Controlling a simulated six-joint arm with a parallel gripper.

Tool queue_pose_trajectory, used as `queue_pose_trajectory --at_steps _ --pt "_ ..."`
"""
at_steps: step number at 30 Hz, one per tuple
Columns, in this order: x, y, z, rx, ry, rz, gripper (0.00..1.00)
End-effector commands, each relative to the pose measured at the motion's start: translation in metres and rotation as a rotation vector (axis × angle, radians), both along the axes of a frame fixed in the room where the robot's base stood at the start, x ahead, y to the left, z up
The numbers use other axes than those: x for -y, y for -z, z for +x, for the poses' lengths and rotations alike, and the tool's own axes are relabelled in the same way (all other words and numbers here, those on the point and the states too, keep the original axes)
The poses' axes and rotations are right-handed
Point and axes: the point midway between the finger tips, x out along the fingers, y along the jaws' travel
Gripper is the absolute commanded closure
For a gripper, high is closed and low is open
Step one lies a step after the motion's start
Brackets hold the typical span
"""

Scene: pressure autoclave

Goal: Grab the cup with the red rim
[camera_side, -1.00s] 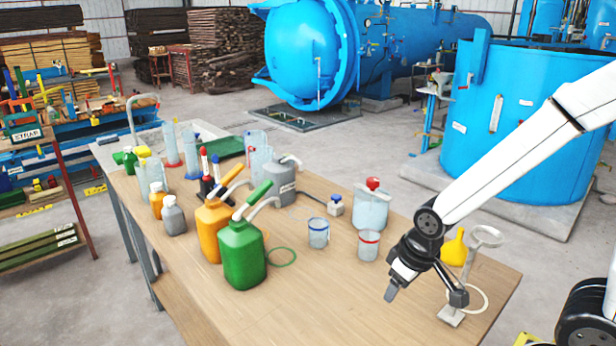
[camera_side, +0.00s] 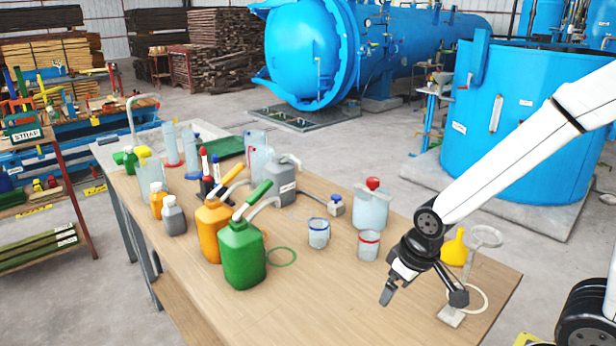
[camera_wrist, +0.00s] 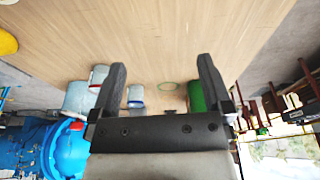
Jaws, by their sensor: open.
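The cup with the red rim (camera_side: 369,246) is a small clear cup standing upright on the wooden table, left of and behind my gripper. A similar clear cup with a blue rim (camera_side: 319,233) stands to its left. My gripper (camera_side: 387,296) is open and empty above the right part of the table, apart from both cups. In the wrist view my two fingers (camera_wrist: 162,75) are spread wide. The red-rimmed cup (camera_wrist: 98,75) shows there just left of the left finger, partly hidden by it, and the blue-rimmed cup (camera_wrist: 136,95) shows between the fingers.
A clear jug with a red knob (camera_side: 371,207) stands just behind the red-rimmed cup. A green can (camera_side: 243,255) and an orange can (camera_side: 211,228) stand to the left. The table's front middle is clear.

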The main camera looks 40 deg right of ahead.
Motion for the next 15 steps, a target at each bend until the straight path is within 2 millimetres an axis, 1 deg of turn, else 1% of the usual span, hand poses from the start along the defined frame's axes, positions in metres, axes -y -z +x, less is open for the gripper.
queue_pose_trajectory --at_steps 8,11,15 --pt "0.002 0.001 0.001 -0.01 0.029 0.011 0.0" --pt "0.004 0.004 0.003 -0.032 0.091 0.036 0.0" --pt "0.012 0.011 0.008 -0.09 0.254 0.104 0.0"
